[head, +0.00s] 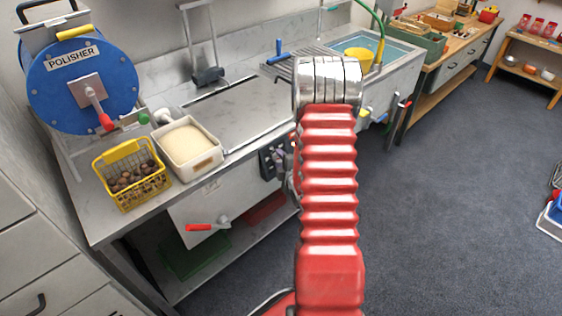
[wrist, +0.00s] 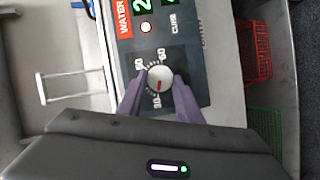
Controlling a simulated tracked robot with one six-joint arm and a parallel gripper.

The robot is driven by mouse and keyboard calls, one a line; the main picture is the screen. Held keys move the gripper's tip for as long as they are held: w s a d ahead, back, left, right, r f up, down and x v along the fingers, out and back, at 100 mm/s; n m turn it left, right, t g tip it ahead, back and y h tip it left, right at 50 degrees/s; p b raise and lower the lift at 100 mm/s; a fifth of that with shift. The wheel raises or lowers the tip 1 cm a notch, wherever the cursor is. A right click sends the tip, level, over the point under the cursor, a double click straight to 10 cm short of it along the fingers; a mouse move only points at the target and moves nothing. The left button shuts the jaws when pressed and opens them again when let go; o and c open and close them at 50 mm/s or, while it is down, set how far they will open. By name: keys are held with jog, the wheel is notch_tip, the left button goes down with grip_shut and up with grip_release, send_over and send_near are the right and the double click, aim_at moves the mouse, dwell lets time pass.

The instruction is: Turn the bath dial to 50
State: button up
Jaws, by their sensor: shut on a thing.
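The bath dial (wrist: 159,78) is a round pale knob on a dark control panel (wrist: 188,60) in the wrist view. A red mark on the dial points down in the picture, toward the label that looks like 30. Other labels, which look like 50 and 60, sit at the dial's upper left and upper edge. My gripper (wrist: 158,88) has its purple fingers on both sides of the dial and is shut on it. In the head view the panel (head: 267,163) shows on the bench front, partly hidden by my red arm; the dial and fingers are hidden there.
A red-handled lever (head: 208,226) sticks out left of the panel. In the wrist view, red (wrist: 254,52) and green (wrist: 265,126) crates lie to the right.

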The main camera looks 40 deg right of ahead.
jog(key=m+y, duration=0.3)
jog(key=m, duration=0.3)
jog(key=d+m+g+y, duration=0.1)
jog(key=m+y, duration=0.2)
jog(key=m, duration=0.3)
jog(key=d+m+g+y, duration=0.1)
jog(key=m+y, duration=0.2)
jog(key=m, duration=0.3)
jog(key=shift+r, duration=0.1)
dwell(1.3)
dwell(0.5)
jog(key=o, duration=1)
jog(key=shift+r, duration=0.1)
jog(key=shift+o, duration=0.2)
jog(key=shift+r, duration=0.1)
jog(key=v, duration=1.3)
jog(key=shift+s+d, duration=0.2)
